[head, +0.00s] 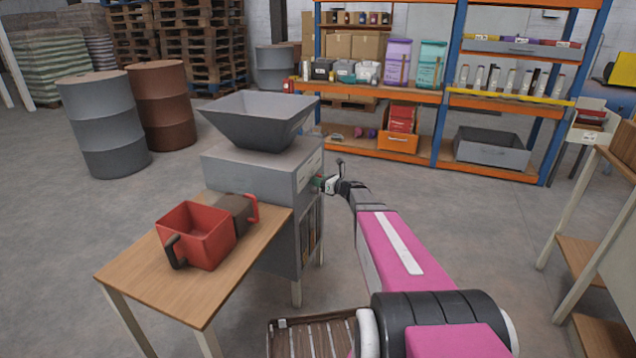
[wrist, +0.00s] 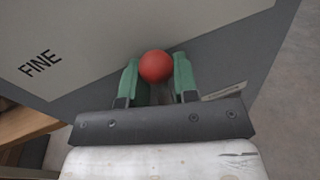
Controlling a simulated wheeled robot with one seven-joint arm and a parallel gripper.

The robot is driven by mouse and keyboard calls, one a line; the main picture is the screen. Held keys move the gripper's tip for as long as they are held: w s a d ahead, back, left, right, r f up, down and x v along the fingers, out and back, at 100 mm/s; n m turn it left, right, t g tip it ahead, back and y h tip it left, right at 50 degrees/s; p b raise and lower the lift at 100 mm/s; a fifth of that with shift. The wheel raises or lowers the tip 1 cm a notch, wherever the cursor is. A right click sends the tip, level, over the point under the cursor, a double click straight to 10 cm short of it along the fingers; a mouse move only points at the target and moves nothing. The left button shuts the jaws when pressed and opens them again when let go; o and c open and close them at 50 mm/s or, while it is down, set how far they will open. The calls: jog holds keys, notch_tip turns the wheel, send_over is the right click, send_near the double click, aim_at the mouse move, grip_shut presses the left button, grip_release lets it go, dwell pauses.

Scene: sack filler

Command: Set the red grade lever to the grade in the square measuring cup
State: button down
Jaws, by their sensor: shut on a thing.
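The red ball knob of the grade lever (wrist: 156,66) shows in the wrist view, on the grey side of the sack filler (head: 262,168). My gripper (wrist: 157,80) is shut on the knob, one green finger on each side. In the head view my gripper (head: 326,184) is at the filler's right side and the knob cannot be made out. The word FINE (wrist: 40,64) is printed left of the knob. A red square measuring cup (head: 205,243) with a dark handle stands on the wooden table; I cannot tell what grade is in it.
A brown cup (head: 236,216) with a red handle stands behind the red cup, near the filler. A grey hopper (head: 262,118) tops the filler. A slatted wooden thing (head: 312,340) is at the bottom. A wooden stand (head: 600,215) is at right. The floor behind my arm is clear.

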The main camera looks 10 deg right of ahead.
jog(key=shift+w+d+f+m+g, duration=0.25)
jog(key=shift+w+m, duration=0.2)
jog(key=shift+m, duration=0.5)
jog(key=shift+w+d+f+m+g, duration=0.15)
jog(key=shift+w+d+f+m, duration=0.2)
jog(key=shift+m, duration=0.65)
jog(key=shift+w+d+f+m+g, duration=0.1)
jog(key=shift+w+d+m+g, duration=0.1)
jog(key=shift+w+m, duration=0.55)
jog(key=shift+s, duration=0.2)
jog(key=c, duration=0.9)
grip_release()
jog(key=shift+s, duration=0.1)
jog(key=v, duration=1)
jog(key=shift+s+d+r, duration=0.2)
jog(key=shift+d, duration=0.05)
